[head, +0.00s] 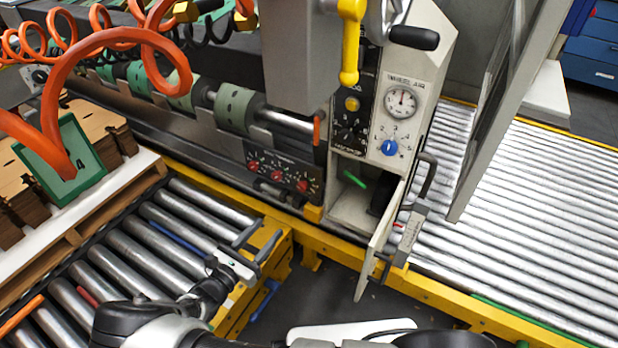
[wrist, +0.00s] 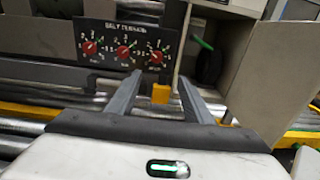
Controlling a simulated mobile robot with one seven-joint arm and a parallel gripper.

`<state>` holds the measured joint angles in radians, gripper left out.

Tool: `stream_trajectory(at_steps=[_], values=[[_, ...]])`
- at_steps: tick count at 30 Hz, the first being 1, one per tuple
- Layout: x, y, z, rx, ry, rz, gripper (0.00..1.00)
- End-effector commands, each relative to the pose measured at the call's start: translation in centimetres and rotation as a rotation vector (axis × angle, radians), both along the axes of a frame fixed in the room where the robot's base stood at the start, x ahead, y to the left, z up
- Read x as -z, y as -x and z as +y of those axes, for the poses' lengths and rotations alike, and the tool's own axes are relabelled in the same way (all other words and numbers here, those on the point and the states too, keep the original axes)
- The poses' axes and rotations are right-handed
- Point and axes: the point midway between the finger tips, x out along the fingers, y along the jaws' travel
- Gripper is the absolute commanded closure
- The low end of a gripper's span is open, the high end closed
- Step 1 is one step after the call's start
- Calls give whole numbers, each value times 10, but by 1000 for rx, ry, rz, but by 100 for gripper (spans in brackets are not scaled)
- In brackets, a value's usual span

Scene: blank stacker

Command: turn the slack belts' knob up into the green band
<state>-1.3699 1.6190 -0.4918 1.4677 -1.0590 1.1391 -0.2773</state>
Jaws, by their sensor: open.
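A dark panel with three red knobs (head: 277,175) is on the machine's side, below the green-sleeved shaft. In the wrist view the left knob (wrist: 90,47), middle knob (wrist: 123,51) and right knob (wrist: 156,56) each sit in a numbered scale with a small green mark at the upper right. The lettering and exact pointer settings are too blurred to read, so I cannot tell which knob serves the slack belts. My gripper (head: 251,243) is open and empty, in front of and below the panel, apart from the knobs. Its fingers (wrist: 160,78) point towards the panel.
Right of the panel, a cabinet door (head: 380,237) hangs open. Above it are a gauge (head: 401,101) and a blue knob (head: 389,147). A yellow rail (head: 205,188) runs below the panel. Rollers (head: 150,235) lie left, and a stack of brown sheets (head: 100,122) stands beyond.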

Motion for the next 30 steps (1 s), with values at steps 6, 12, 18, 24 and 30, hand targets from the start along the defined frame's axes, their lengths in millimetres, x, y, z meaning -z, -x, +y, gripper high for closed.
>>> stream_trajectory(at_steps=[6,12,18,24,30], values=[[6,-3,2,-30,27,-2,53],[7,-27,-16,-26,27,-1,53],[8,-64,-40,-25,27,-1,53],[8,-100,-64,-25,25,-2,53],[8,-129,-83,-26,25,-1,53]])
